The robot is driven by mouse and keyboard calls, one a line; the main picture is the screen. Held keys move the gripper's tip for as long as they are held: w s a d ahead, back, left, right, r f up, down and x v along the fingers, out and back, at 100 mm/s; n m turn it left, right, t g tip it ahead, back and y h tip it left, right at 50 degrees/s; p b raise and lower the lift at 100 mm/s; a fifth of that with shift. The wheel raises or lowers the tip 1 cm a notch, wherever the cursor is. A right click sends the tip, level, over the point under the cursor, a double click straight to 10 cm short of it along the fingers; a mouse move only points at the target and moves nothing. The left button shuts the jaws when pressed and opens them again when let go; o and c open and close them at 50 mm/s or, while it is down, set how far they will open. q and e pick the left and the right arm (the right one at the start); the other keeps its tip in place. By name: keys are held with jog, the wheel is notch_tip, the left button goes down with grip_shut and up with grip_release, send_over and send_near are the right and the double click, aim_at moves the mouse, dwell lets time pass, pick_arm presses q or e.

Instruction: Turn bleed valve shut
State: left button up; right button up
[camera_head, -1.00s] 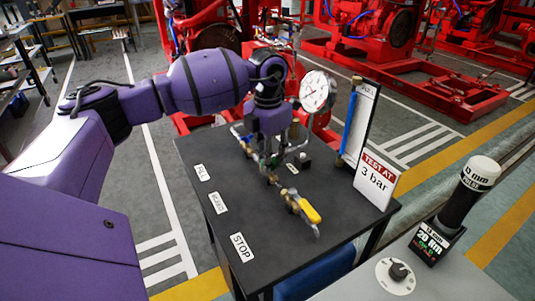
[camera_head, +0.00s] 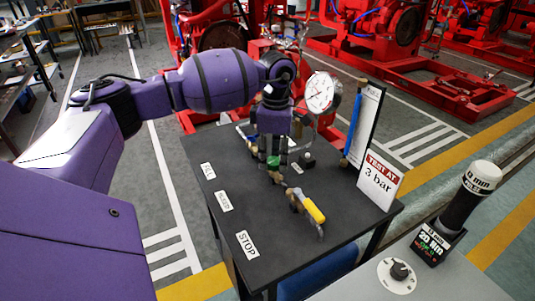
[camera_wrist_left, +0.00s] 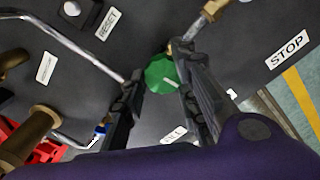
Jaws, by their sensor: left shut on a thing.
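A green faceted knob (camera_wrist_left: 160,75) sits between the fingers of my left gripper (camera_wrist_left: 158,82) in the left wrist view; I take it to be the bleed valve. The fingers are shut on its sides. In the head view the left gripper (camera_head: 271,152) points down over the pipework on the black table, and the green knob (camera_head: 273,162) shows only as a small patch at its tips. A yellow-handled valve (camera_head: 314,211) sits on the same pipe line, nearer the front. The right gripper is not in view.
A pressure gauge (camera_head: 320,92) stands behind the gripper. A sight tube board (camera_head: 365,120) and a "TEST AT 3 bar" sign (camera_head: 379,180) stand at the table's right. The black table (camera_head: 270,225) is bare near its left and front labels. A torque tool (camera_head: 455,210) stands front right.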

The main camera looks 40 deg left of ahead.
aim_at(275, 158)
pick_arm(q)
jog(key=shift+w+a+r+m, duration=0.2)
jog(key=shift+w+r+m, duration=0.1)
jog(key=shift+m, duration=0.5)
jog(key=shift+r, duration=0.1)
jog(key=o, duration=1)
jog(key=shift+w, duration=0.1)
jog(key=shift+f, duration=0.2)
jog(key=shift+s+d, duration=0.1)
jog(key=shift+s, duration=0.1)
notch_tip(275, 158, up, 12)
